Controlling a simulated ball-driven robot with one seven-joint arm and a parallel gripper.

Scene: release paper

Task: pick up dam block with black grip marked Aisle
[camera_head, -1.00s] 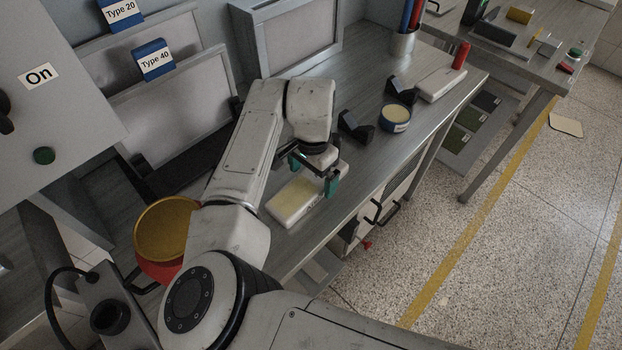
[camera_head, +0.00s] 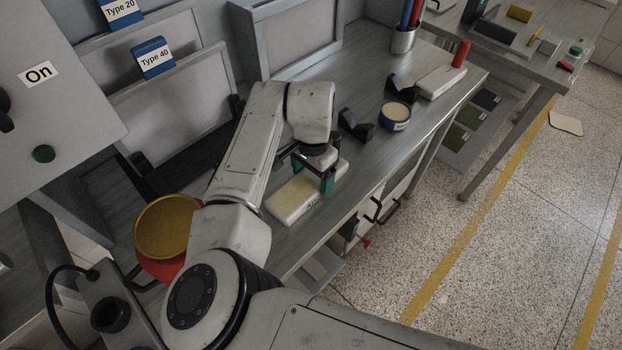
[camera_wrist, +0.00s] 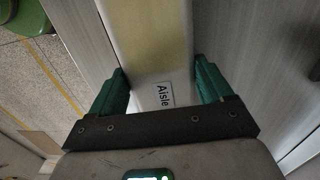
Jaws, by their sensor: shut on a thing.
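The block marked Aisle (camera_head: 290,201) is a long white bar with a pale yellow strip on top, lying on the grey workbench in the head view. Its Aisle label shows in the wrist view, where the block (camera_wrist: 155,45) runs between the green fingers. My gripper (camera_head: 315,172) is at the block's far right end, shut across its width. In the wrist view my gripper (camera_wrist: 160,75) has one finger against each long side. No black grip can be made out on this block; part of it is hidden by my gripper.
On the bench (camera_head: 350,185), black angled pieces (camera_head: 355,127) and a round tin (camera_head: 395,116) stand right of my gripper. Another white bar (camera_head: 440,83) and a red cylinder (camera_head: 461,54) lie beyond. A yellow-topped red container (camera_head: 167,228) is at left. Framed panels stand behind.

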